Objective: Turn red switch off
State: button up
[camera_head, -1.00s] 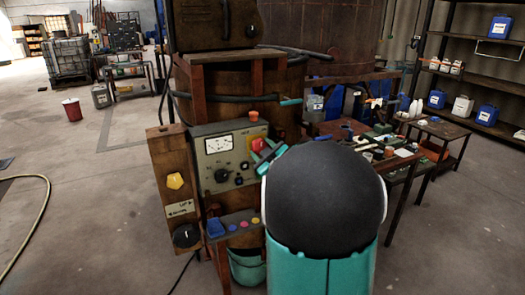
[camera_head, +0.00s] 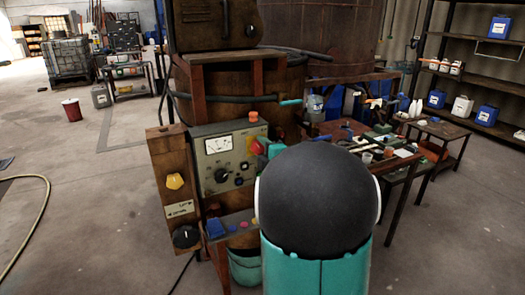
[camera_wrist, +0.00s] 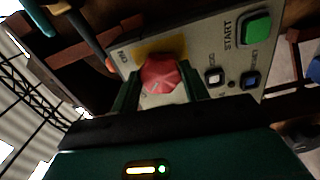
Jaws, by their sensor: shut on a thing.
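The red switch (camera_wrist: 160,74) is a faceted red knob on a yellow patch of the grey control panel, seen in the wrist view. My gripper (camera_wrist: 160,88) has its dark green fingers on either side of the knob, shut on it. In the head view the red switch (camera_head: 256,148) shows only in part at the panel's right edge, with my teal gripper (camera_head: 272,150) against it. My own arm hides the rest there. The knob's markings are too small to read.
The grey panel (camera_head: 232,157) carries a meter (camera_head: 218,144) and black knobs. In the wrist view a green START button (camera_wrist: 257,30) and smaller white and blue buttons sit right of the switch. A cluttered table (camera_head: 400,162) is right.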

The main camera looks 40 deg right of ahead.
jog(key=shift+n, duration=0.5)
jog(key=o, duration=1)
jog(key=v, duration=1.4)
jog(key=shift+w, duration=0.15)
